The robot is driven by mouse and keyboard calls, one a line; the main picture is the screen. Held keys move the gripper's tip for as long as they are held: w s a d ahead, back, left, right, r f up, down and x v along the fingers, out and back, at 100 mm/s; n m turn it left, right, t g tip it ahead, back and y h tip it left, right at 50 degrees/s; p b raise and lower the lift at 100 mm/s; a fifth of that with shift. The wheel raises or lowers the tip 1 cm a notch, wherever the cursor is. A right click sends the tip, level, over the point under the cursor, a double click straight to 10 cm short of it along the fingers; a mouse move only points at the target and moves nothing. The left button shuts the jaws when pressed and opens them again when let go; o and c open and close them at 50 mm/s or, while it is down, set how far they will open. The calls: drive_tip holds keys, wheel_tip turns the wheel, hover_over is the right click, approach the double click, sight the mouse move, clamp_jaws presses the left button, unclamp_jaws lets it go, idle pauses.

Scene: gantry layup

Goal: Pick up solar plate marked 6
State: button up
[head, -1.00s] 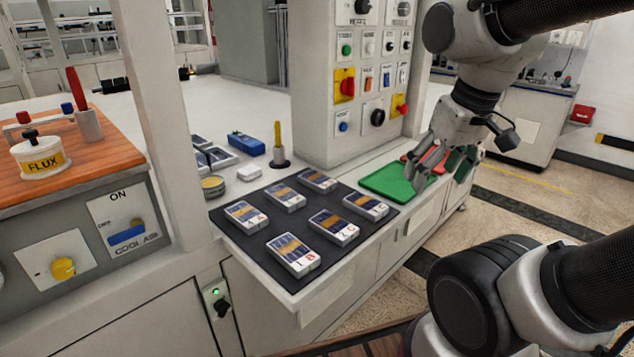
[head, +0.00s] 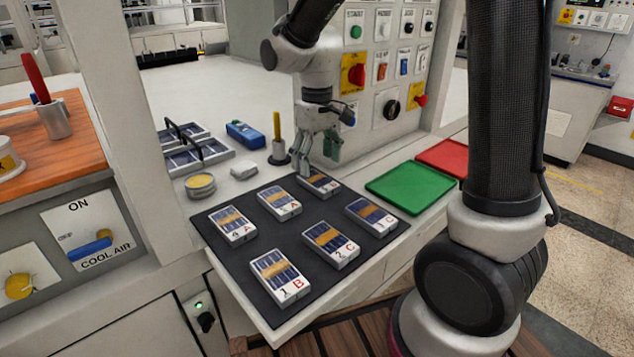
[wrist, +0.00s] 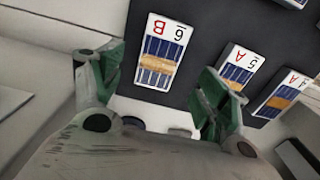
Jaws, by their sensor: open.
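The solar plate marked 6 (wrist: 162,52) shows in the wrist view with a red B beside its number. It lies flat on the dark mat, blue cells with an orange band across. In the head view this plate (head: 318,184) is at the mat's far corner, partly behind my gripper (head: 318,160). My gripper is open and empty, above and close to the plate. In the wrist view its two green-padded fingers (wrist: 165,85) are spread wide, one to each side of the plate's near end. I cannot tell the exact height gap.
Several other plates lie on the dark mat (head: 296,225), including plate 5 A (head: 279,203). A green tray (head: 402,188) and a red tray (head: 444,157) are to the right. A yellow-handled tool in a holder (head: 278,150) stands close left of my gripper. The control panel (head: 385,75) rises behind.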

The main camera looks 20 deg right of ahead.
sight(318, 180)
wheel_tip(318, 180, down, 5)
drive_tip(key=shift+s+d+r, duration=0.1)
drive_tip(key=shift+s+d, duration=0.05)
drive_tip(key=shift+c, duration=0.2)
drive_tip(key=c, duration=1.2)
